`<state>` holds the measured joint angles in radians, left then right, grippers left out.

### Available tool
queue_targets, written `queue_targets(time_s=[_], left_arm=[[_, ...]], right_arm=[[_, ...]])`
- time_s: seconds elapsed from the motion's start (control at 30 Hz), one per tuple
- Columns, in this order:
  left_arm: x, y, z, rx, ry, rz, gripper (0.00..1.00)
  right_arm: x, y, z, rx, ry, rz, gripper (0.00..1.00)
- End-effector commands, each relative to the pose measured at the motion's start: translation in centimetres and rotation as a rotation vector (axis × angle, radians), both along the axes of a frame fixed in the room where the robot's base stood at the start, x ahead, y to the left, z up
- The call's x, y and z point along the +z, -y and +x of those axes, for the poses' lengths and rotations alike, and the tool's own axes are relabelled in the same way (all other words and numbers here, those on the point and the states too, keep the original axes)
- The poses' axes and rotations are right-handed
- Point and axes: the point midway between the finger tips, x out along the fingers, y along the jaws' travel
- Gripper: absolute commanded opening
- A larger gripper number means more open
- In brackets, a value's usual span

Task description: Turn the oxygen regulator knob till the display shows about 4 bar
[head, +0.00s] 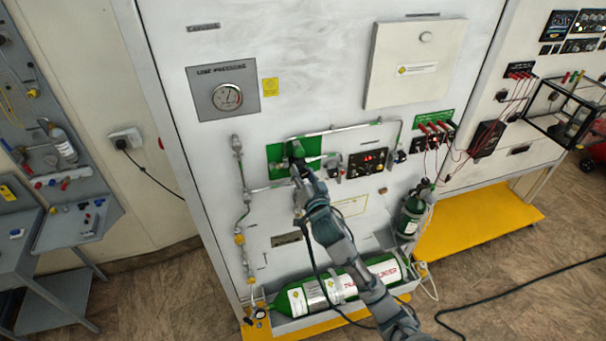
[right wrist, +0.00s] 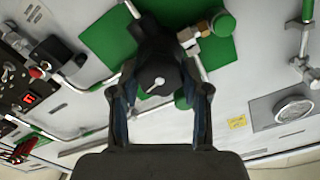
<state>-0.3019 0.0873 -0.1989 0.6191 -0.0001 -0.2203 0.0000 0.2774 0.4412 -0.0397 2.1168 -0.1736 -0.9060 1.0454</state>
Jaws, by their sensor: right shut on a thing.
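The oxygen regulator knob (right wrist: 158,76) is black with a white pointer mark and sits in front of the green plate (right wrist: 95,38) in the right wrist view. My right gripper (right wrist: 160,92) is shut on the knob, one finger on each side. In the head view my right gripper (head: 300,168) reaches the regulator and hides much of it. The display (head: 374,160) has lit red digits, too small to read; it also shows in the right wrist view (right wrist: 28,98). My left gripper is not in view.
A line pressure gauge (head: 227,97) is at the upper left of the white panel. Pipes (head: 330,131) run around the regulator. A green cylinder (head: 290,302) lies below, and a smaller green cylinder (head: 411,212) stands at right. Red cables (head: 436,133) hang right of the display.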

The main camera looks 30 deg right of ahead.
Motion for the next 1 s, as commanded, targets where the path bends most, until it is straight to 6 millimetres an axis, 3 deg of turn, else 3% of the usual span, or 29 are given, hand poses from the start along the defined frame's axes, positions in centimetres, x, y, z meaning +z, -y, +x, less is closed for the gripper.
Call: queue_targets(time_s=[0.47,0.5,0.57,1.0], left_arm=[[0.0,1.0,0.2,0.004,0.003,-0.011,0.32],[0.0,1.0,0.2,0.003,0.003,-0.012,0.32],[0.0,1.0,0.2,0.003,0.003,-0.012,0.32],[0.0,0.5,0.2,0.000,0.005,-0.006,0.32]], right_arm=[[0.0,0.1,0.0,0.002,-0.015,-0.061,0.11],[0.0,0.1,0.0,0.002,-0.015,-0.061,0.53],[0.0,0.1,0.0,0.002,-0.015,-0.060,0.68],[0.0,-0.2,-0.9,0.002,-0.015,-0.060,0.71]])
